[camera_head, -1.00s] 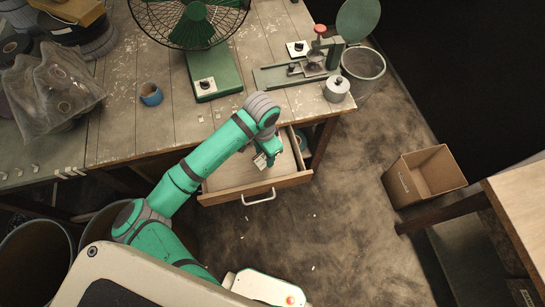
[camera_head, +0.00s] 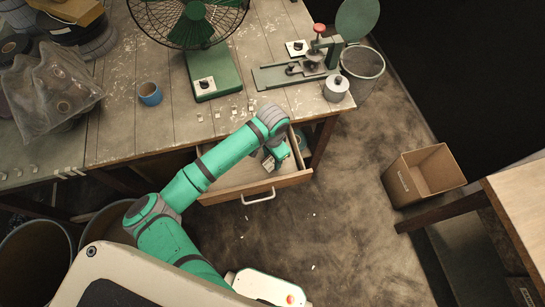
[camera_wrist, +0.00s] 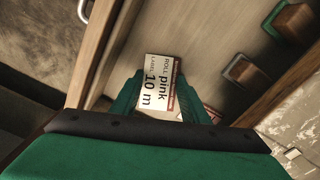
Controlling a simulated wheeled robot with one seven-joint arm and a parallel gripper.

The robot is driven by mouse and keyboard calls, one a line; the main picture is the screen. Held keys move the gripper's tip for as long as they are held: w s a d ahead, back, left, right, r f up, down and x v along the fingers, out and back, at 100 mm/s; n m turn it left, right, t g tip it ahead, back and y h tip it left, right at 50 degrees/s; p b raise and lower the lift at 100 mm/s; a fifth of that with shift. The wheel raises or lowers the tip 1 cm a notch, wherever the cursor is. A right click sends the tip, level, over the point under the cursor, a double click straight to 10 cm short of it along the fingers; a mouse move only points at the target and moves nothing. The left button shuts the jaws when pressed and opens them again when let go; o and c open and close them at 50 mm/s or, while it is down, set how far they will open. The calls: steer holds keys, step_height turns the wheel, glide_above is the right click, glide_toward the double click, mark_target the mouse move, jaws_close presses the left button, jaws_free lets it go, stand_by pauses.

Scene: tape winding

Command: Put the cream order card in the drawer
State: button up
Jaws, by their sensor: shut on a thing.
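The open drawer (camera_head: 222,188) sticks out from under the table's front edge, its metal handle (camera_head: 258,197) facing out. My gripper (camera_head: 272,162) is inside the drawer's outline, toward its right side. It is shut on a pale order card (camera_wrist: 158,84), printed "ROLL pink LABEL 10 m" with a dark red strip. In the wrist view the card sits between my two green fingertips, above the drawer floor (camera_wrist: 205,40). I cannot tell whether it touches the floor. Another pale, red-edged bit (camera_wrist: 211,114) shows beside the right finger, mostly hidden.
Small wooden blocks (camera_wrist: 242,70) on grey-green plates show in the wrist view. On the table (camera_head: 120,130) are a green fan (camera_head: 213,75), a blue tape roll (camera_head: 150,94), small pale tags and a tape device (camera_head: 310,62). A cardboard box (camera_head: 425,175) stands on the floor at right.

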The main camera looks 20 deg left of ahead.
steer(key=shift+f, duration=0.15)
steer(key=o, duration=1.1)
steer(key=shift+w, duration=0.1)
steer(key=shift+d, duration=0.1)
